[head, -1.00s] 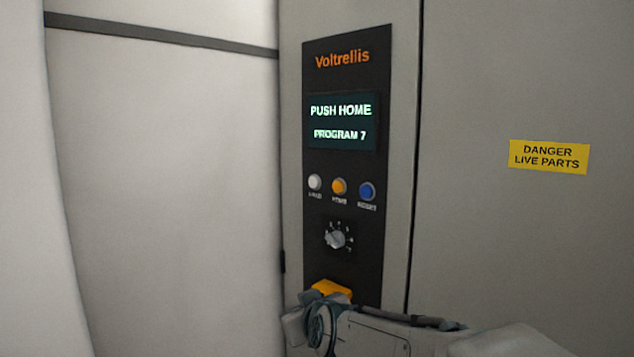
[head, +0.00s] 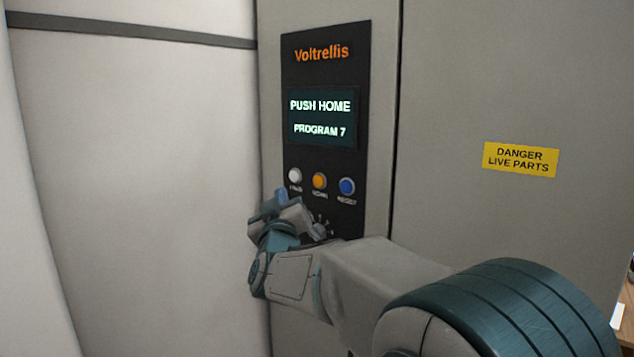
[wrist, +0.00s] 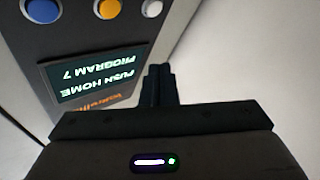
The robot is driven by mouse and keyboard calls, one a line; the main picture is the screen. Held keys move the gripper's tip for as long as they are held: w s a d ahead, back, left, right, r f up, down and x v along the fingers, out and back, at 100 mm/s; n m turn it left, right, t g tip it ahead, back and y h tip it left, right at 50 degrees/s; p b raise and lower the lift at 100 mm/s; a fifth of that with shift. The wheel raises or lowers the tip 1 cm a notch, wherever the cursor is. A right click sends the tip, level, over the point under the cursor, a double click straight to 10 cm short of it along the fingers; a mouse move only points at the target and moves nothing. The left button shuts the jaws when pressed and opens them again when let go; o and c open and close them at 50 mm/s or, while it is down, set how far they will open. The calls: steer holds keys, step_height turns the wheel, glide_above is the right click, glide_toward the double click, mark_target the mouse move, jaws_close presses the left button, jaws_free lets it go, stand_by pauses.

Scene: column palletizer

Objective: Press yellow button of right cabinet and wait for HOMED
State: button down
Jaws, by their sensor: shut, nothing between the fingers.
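The right cabinet's dark control panel (head: 326,75) carries a row of white, yellow and blue buttons. The yellow button (head: 319,181) sits in the middle; it also shows in the wrist view (wrist: 108,7), cut by the top edge. The display (head: 321,118) reads "PUSH HOME / PROGRAM 7". My gripper (wrist: 159,72) is shut and empty, its fingers together in the wrist view, apart from the yellow button. In the head view my wrist is just below and left of the buttons; the fingertips are not clear there.
The white button (head: 294,175) and blue button (head: 347,187) flank the yellow one closely. The rotary dial (head: 319,231) is partly hidden by my wrist. A yellow danger label (head: 520,159) is on the grey door at right. A pale smooth surface (head: 140,180) fills the left.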

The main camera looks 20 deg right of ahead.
mark_target(318, 181)
steer(key=shift+w+d+b, duration=0.15)
steer(key=shift+w+d, duration=0.7)
steer(key=shift+d, duration=0.35)
steer(key=shift+w+d+b, duration=0.1)
steer(key=shift+w+d, duration=0.75)
steer(key=shift+d, duration=0.35)
steer(key=shift+w+d+b, duration=0.15)
steer(key=shift+w+d, duration=0.7)
steer(key=shift+d, duration=0.35)
steer(key=shift+w+d+b, duration=0.25)
steer(key=shift+d+b, duration=0.05)
steer(key=shift+b, duration=0.15)
